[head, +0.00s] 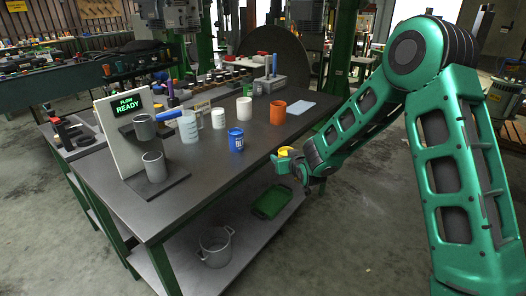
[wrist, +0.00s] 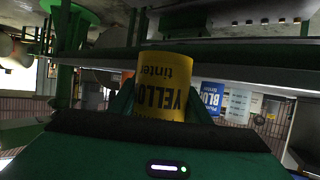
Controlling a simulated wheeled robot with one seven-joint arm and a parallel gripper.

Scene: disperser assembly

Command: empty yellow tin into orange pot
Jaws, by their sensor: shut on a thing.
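My gripper (head: 290,160) is shut on the yellow tin (head: 285,152), off the right front edge of the workbench. In the head view only a small part of the tin shows; my gripper hides the rest. In the wrist view the yellow tin (wrist: 165,85) sits between the fingers, with its "YELLOW tinter" label facing the camera. Its contents are not visible. The orange pot (head: 277,112) stands upright on the bench, beyond my gripper and slightly to its left, apart from it.
A blue tin (head: 236,139) and white cups (head: 244,110) stand left of the orange pot. A machine with a "READY" display (head: 127,104) is at the bench's left. A green tray (head: 271,202) and grey pot (head: 215,246) are on the lower shelf.

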